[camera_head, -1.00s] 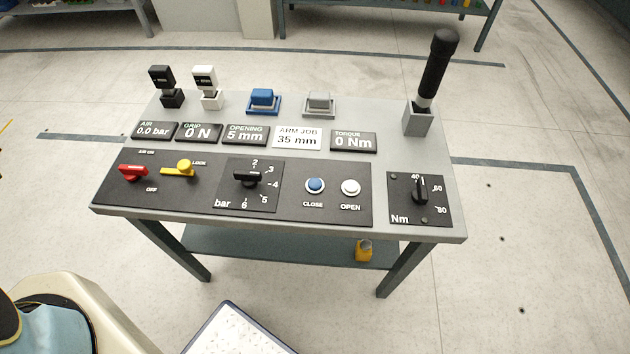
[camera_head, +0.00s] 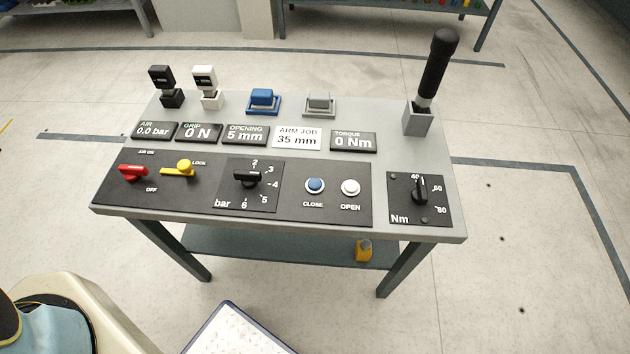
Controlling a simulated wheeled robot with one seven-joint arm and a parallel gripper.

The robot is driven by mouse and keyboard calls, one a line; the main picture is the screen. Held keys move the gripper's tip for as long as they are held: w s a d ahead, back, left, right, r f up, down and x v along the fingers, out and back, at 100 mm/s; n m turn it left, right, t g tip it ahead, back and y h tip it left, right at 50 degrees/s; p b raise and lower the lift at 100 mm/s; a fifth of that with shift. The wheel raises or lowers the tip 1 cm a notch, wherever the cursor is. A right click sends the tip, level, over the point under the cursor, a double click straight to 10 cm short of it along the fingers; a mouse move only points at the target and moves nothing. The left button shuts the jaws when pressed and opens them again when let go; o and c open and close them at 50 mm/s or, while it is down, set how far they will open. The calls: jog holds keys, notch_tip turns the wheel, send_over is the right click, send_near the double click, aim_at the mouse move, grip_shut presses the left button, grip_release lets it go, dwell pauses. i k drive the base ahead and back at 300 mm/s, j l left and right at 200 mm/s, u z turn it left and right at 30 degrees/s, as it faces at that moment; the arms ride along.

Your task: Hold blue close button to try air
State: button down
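The blue close button (camera_head: 315,186) sits in a white ring on the black panel, above the word CLOSE. The white open button (camera_head: 351,187) is just to its right. The air display (camera_head: 153,130) reads 0.0 bar, the grip display (camera_head: 199,132) 0 N and the opening display (camera_head: 246,134) 5 mm. The red air handle (camera_head: 132,172) and the yellow lock handle (camera_head: 178,169) lie at the panel's left. A black bar knob (camera_head: 248,178) is in the middle. My gripper is not in view, and nothing touches the close button.
The grey table (camera_head: 440,160) also carries a black-handled tool (camera_head: 433,75) upright in a holder, a blue block (camera_head: 263,100), a grey block (camera_head: 319,102), a black device (camera_head: 164,85) and a white device (camera_head: 206,87). A Nm dial (camera_head: 420,191) is at right. The space above the buttons is clear.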

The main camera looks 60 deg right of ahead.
aim_at(314, 184)
jog(key=k+l+z, duration=0.1)
jog(key=z, duration=0.25)
jog(key=k+l+z, duration=0.15)
jog(key=z, duration=0.2)
jog(key=k+l+z, duration=0.1)
jog(key=l+z, duration=0.15)
jog(key=z, duration=0.15)
